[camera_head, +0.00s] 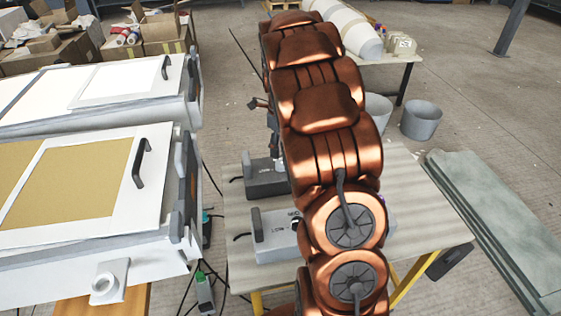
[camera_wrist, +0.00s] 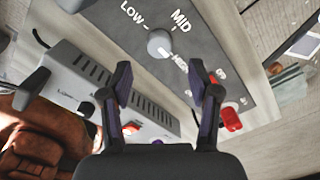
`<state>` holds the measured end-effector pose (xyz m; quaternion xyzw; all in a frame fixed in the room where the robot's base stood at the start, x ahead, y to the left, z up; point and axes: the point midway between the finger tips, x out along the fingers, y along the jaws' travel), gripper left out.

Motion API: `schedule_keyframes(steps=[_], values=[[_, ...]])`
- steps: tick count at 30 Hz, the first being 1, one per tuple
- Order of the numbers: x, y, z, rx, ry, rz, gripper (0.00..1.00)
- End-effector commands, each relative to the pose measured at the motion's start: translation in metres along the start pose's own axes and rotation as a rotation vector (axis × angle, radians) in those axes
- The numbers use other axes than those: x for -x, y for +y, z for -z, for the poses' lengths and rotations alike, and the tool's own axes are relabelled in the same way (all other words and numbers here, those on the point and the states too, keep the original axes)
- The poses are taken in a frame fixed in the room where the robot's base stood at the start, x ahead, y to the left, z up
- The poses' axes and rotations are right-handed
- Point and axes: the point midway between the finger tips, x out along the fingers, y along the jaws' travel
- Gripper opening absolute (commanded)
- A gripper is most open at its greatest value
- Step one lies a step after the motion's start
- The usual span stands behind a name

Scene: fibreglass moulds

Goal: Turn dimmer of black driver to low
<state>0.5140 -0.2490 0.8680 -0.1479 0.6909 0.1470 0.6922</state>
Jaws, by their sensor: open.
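The black driver (camera_wrist: 215,45) fills the upper part of the wrist view. Its grey round dimmer knob (camera_wrist: 159,43) sits among the printed words LOW, MID and a partly covered HIGH. A pale mark on the knob appears to face the HIGH side. A red switch (camera_wrist: 231,118) is on the same driver. My gripper (camera_wrist: 160,76) is open and empty, its fingertips on either side below the knob in the picture, apart from it. In the head view the black driver (camera_head: 264,181) lies on the table, partly behind my arm.
A light grey driver (camera_wrist: 75,78) with a black knob (camera_wrist: 86,109) lies beside the black one; it also shows in the head view (camera_head: 268,222). Both are on the table (camera_head: 420,200). White moulds (camera_head: 95,160) stand left, grey buckets (camera_head: 420,120) and slabs (camera_head: 490,215) right.

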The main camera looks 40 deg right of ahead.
Motion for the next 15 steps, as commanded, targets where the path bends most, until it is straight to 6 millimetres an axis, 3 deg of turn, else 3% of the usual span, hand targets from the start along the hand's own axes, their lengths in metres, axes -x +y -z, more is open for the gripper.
schedule_keyframes(steps=[9, 15], values=[[-0.044, 0.002, 0.001, 0.002, 0.005, -0.006, 0.61], [-0.064, 0.002, 0.001, 0.002, 0.004, -0.005, 0.61]])
